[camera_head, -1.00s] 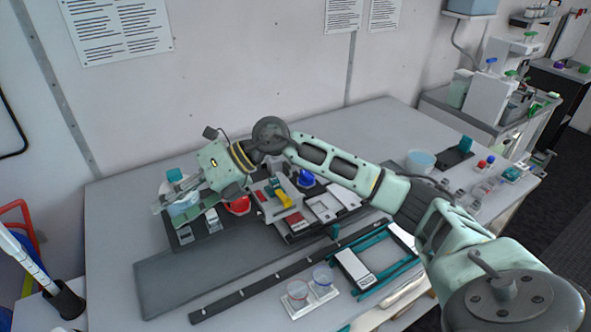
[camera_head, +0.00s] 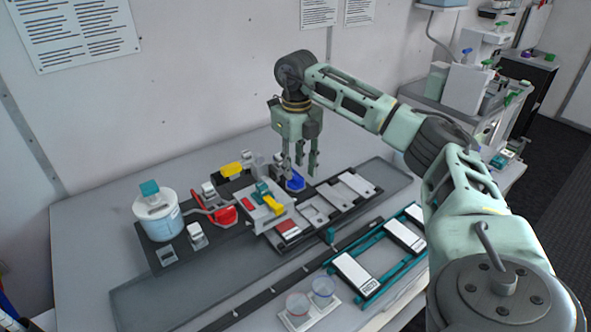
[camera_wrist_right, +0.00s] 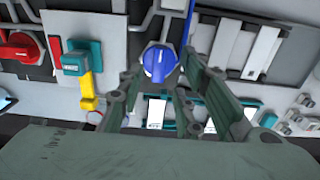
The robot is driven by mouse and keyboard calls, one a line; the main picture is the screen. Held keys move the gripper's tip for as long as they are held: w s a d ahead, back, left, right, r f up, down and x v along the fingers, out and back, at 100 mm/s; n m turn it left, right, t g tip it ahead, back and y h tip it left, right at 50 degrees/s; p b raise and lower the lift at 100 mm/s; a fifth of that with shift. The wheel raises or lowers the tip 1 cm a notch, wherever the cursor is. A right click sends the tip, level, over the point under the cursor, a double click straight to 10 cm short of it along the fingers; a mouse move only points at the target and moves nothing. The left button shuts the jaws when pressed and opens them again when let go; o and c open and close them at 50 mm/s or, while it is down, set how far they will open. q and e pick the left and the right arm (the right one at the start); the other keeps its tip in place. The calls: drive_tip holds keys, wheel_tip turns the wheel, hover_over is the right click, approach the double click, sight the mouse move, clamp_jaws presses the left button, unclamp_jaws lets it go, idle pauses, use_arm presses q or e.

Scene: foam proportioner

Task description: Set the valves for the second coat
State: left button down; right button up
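My right gripper (camera_head: 300,172) points down over the blue valve knob (camera_head: 295,181) on the proportioner board. In the right wrist view the blue knob (camera_wrist_right: 158,62) lies just beyond the open fingers (camera_wrist_right: 160,95), apart from them as far as I can tell. The red valve knob (camera_head: 222,213) sits further left; it also shows in the wrist view (camera_wrist_right: 20,47). Yellow handles (camera_head: 272,205) and (camera_head: 232,170) and a teal handle (camera_head: 263,190) sit on the board between. A white canister (camera_head: 158,217) with a teal cap stands at the left. My left gripper is not in view.
A grey mat (camera_head: 150,293) lies along the front. Two cups (camera_head: 297,304) stand on a white tray at the front edge. White panels in a teal rack (camera_head: 354,272) lie at front right. The wall is close behind.

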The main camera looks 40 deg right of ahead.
sight(296, 182)
drive_tip(key=shift+w+f, duration=0.15)
drive_tip(key=shift+f, duration=1.2)
clamp_jaws()
